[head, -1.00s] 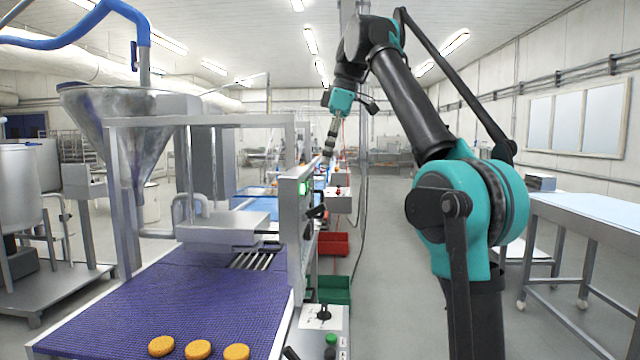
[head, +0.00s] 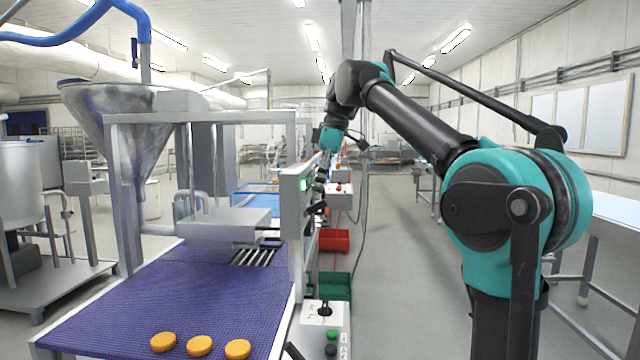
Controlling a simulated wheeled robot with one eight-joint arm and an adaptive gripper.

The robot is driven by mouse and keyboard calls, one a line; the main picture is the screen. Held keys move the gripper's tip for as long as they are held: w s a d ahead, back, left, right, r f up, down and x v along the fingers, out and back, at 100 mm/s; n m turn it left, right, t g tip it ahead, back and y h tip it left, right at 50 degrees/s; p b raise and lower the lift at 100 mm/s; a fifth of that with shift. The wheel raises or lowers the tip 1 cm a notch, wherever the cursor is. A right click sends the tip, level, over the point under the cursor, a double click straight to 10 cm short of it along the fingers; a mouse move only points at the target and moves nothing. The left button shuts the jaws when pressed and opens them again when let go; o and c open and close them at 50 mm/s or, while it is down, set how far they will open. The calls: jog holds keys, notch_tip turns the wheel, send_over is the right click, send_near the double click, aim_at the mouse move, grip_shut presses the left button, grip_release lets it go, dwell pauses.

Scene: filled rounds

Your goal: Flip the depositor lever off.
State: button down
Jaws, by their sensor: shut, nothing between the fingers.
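The depositor has a steel hopper (head: 118,125) over a flat steel head (head: 222,226) above the purple belt. A control panel (head: 294,205) with a small green light stands on its right post. A black lever-like handle (head: 316,209) sticks out from the panel's right side. A second small black lever stands on a white plate (head: 313,313) at the front right; I cannot tell which is the depositor lever. My gripper (head: 324,174) is shut and empty, small in the picture, beside the panel and above the handle. I cannot tell whether it touches anything.
Three orange rounds (head: 199,346) lie on the purple belt (head: 170,295). A red bin (head: 334,240) and a green bin (head: 335,286) stand right of the line. Green and black buttons (head: 331,336) sit near the front lever. The floor (head: 400,290) to the right is clear.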

jog(key=shift+d+f+y, duration=0.15)
jog(key=shift+d+y, duration=0.2)
jog(key=shift+y, duration=0.25)
dwell(0.3)
jog(key=shift+d+f+y, duration=0.25)
jog(key=shift+d+y, duration=0.1)
jog(key=shift+y, duration=0.25)
jog(key=f+y, duration=0.1)
jog(key=y, duration=0.1)
jog(key=d+f+y, duration=0.1)
jog(key=y, duration=0.2)
jog(key=d+f+y, duration=0.1)
jog(key=f+y, duration=0.1)
jog(key=y, duration=0.1)
jog(key=shift+d, duration=0.15)
jog(key=shift+a+r, duration=0.25)
jog(key=shift+a, duration=0.45)
